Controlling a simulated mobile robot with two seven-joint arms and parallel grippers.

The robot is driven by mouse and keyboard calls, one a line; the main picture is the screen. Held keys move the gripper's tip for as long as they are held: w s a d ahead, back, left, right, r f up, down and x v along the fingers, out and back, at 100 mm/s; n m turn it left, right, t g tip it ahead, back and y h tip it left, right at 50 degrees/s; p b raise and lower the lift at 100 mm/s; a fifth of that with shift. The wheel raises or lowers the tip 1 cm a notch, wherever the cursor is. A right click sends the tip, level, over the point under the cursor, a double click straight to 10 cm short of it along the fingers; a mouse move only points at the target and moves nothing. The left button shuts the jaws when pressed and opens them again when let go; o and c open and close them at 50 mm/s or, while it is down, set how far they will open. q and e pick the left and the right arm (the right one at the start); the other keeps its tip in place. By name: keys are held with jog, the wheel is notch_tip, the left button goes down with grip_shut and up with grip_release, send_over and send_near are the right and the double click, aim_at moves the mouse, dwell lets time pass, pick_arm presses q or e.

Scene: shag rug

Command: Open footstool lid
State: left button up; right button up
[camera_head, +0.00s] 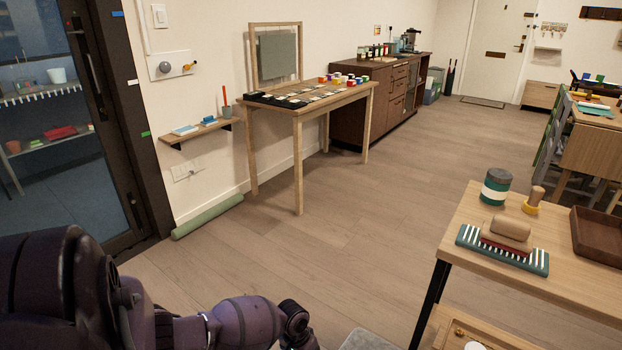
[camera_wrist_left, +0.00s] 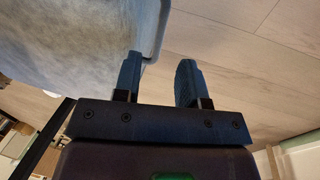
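A grey, soft-looking surface with a rounded edge, which looks like the footstool (camera_wrist_left: 70,45), fills the upper left of the left wrist view. Only a small grey corner of what seems to be the same footstool (camera_head: 368,341) shows at the bottom edge of the head view. My left gripper (camera_wrist_left: 158,82) is open with nothing between its fingers. Its left finger overlaps the grey edge in the picture, and its right finger is over the floor. I cannot tell whether the finger touches the edge. The lid seam is not visible. My right gripper is not in view.
A wooden workbench (camera_head: 470,228) with a brush, jar and tray stands at the right. A small wooden table (camera_head: 298,118) stands against the back wall. A rolled green mat (camera_head: 208,216) lies by the wall. The wooden floor (camera_head: 330,225) between them is clear.

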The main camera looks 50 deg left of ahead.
pick_arm(q)
jog(key=shift+w+d+f+b, duration=0.1)
jog(key=shift+d+f+b, duration=0.2)
jog(key=shift+f, duration=0.7)
jog(key=shift+d+f+b, duration=0.1)
jog(key=shift+f+b, duration=0.3)
jog(key=shift+f, duration=0.6)
jog(key=shift+w+d+f+b, duration=0.15)
jog(key=shift+f+b, duration=0.2)
jog(key=shift+f, duration=0.65)
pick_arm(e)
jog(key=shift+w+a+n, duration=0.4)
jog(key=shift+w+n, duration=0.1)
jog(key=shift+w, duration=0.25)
pick_arm(q)
jog(key=shift+s, duration=0.1)
jog(key=shift+c, duration=0.5)
grip_shut()
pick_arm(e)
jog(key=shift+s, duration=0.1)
